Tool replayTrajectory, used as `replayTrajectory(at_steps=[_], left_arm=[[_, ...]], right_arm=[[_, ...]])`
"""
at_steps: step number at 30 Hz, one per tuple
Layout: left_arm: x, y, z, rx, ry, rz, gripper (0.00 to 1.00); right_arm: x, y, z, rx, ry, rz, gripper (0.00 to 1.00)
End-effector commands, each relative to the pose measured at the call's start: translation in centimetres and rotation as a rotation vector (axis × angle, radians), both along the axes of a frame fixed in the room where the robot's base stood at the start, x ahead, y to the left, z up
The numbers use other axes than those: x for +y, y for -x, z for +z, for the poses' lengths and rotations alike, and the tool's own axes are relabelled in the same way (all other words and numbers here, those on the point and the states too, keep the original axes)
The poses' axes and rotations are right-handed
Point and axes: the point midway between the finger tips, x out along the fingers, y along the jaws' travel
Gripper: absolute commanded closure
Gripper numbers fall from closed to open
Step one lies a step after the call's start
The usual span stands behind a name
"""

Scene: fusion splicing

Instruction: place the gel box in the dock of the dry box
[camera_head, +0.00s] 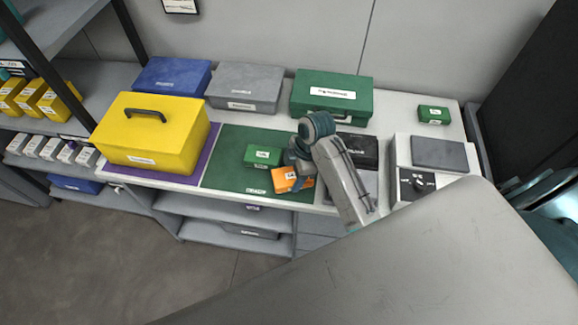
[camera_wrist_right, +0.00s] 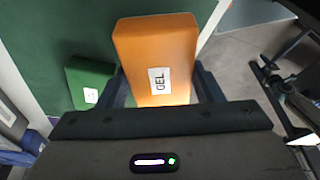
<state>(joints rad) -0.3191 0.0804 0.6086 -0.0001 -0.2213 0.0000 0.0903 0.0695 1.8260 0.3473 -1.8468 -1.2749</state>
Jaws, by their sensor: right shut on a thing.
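The gel box is an orange block (camera_head: 296,181) with a white label, at the right front of the green mat. In the right wrist view the gel box (camera_wrist_right: 153,50) fills the upper middle, its label reading GEL. My right gripper (camera_wrist_right: 162,88) is shut on it, one finger on each side. In the head view the right gripper (camera_head: 290,170) partly covers the box; I cannot tell whether the box touches the mat. A white unit (camera_head: 403,150) with a grey lid and a dial stands at the right; I cannot tell if it is the dry box. My left gripper is out of view.
A small green box (camera_head: 262,155) lies on the green mat (camera_head: 225,165), close to the gel box. A large yellow case (camera_head: 150,135) stands left. Blue (camera_head: 172,76), grey (camera_head: 245,85) and green (camera_head: 331,95) cases line the back. Another small green box (camera_head: 433,115) sits at back right.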

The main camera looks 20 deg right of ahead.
Motion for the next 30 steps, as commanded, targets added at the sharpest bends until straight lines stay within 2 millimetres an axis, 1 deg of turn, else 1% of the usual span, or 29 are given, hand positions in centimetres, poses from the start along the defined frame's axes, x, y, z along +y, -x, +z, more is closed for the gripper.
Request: replayTrajectory(at_steps=[1, 3, 6, 7, 11, 15, 17, 21, 27, 28, 30], left_arm=[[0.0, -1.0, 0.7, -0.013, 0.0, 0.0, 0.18], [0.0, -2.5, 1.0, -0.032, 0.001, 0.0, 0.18], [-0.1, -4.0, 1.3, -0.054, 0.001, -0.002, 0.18], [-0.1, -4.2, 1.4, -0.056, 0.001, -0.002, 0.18], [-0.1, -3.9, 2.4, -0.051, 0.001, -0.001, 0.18], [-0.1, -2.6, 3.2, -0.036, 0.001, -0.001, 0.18], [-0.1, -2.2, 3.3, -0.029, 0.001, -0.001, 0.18], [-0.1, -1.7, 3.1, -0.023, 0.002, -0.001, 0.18], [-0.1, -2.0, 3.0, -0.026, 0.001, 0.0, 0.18], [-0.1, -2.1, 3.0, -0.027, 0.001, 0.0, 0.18], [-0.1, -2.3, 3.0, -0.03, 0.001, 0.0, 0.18]], right_arm=[[0.0, -1.0, 0.3, 0.0, -0.001, -0.001, 0.68], [0.0, -1.9, 0.1, 0.001, 0.0, -0.001, 0.68], [-0.1, -2.7, -0.2, 0.001, -0.001, 0.0, 0.68], [-0.1, -2.8, -0.2, 0.001, -0.001, 0.0, 0.68], [-0.1, -2.8, -1.3, 0.005, -0.001, -0.001, 0.68], [-0.1, -2.8, -3.1, 0.002, -0.001, 0.0, 0.68], [-0.1, -2.8, -3.5, 0.002, -0.001, 0.0, 0.68], [-0.1, -2.9, -3.8, -0.001, -0.001, 0.0, 0.68], [-0.1, -2.8, -4.1, 0.0, -0.001, 0.0, 0.68], [-0.1, -2.8, -4.1, 0.0, 0.0, 0.0, 0.38], [-0.1, -2.8, -4.1, 0.0, 0.0, 0.0, 0.25]])
